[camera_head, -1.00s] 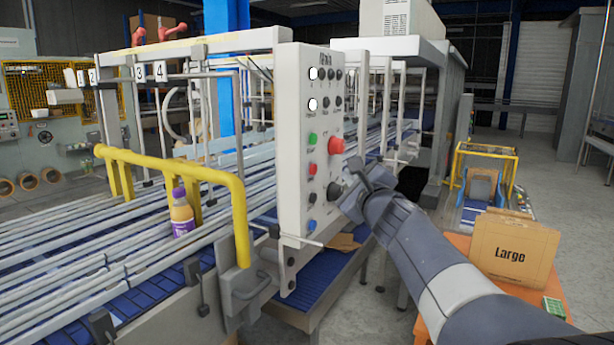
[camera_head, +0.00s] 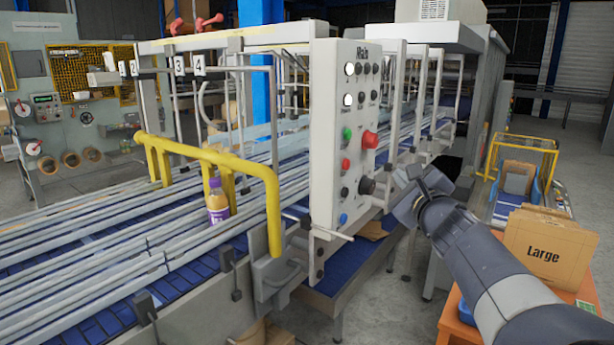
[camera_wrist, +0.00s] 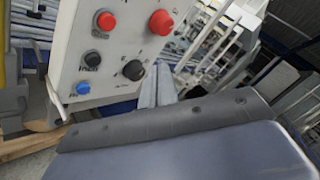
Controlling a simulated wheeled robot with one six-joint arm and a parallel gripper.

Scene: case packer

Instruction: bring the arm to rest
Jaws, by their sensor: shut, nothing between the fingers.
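My arm reaches in from the lower right of the head view. My gripper (camera_head: 408,188) is at its end, just right of the lower part of the control panel (camera_head: 338,130), near the black knob (camera_head: 367,186). The fingers are small and partly hidden by the wrist, but they look closed with nothing held. I cannot tell the exact gap to the panel. In the wrist view the panel (camera_wrist: 110,60) fills the upper left, with its red, black and blue controls. The grey body of my wrist fills the bottom of that view.
A box marked Large (camera_head: 545,250) stands on an orange table (camera_head: 452,322) beside my arm. Grey floor shows behind the arm.

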